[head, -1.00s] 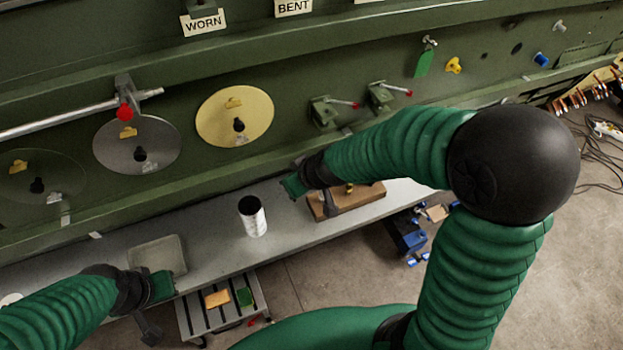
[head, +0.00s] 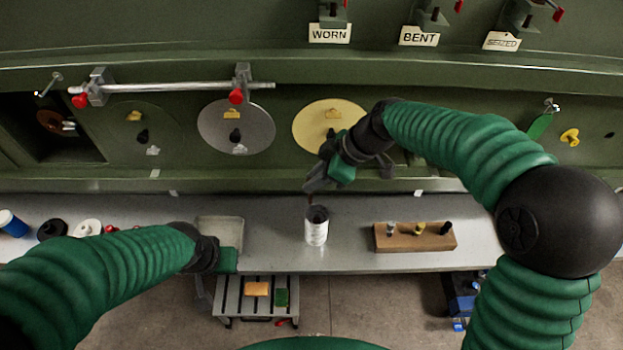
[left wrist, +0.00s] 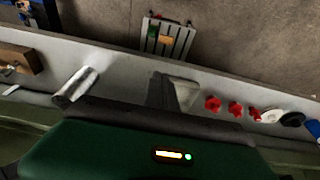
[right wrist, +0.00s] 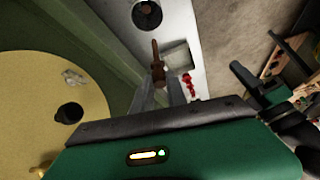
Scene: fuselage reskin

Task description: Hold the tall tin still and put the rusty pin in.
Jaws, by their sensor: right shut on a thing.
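The tall tin (head: 316,232) is a pale cylinder with a dark open top, standing upright on the grey bench. It shows in the left wrist view (left wrist: 76,86) and, from above, in the right wrist view (right wrist: 147,14). My right gripper (head: 314,186) is shut on the rusty pin (right wrist: 156,62), a brown rod with a thicker collar. The pin hangs just above and beside the tin's mouth; I see no contact. My left gripper (head: 232,261) is by the bench's front edge, left of the tin and apart from it. Its fingers look closed and empty (left wrist: 163,92).
A wooden block (head: 415,238) with silver, yellow and black pins stands right of the tin. A shallow grey tray (head: 220,228) lies behind my left gripper. Red knobs (left wrist: 234,108) lie farther along the bench. The green wall with discs (head: 236,126) rises behind.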

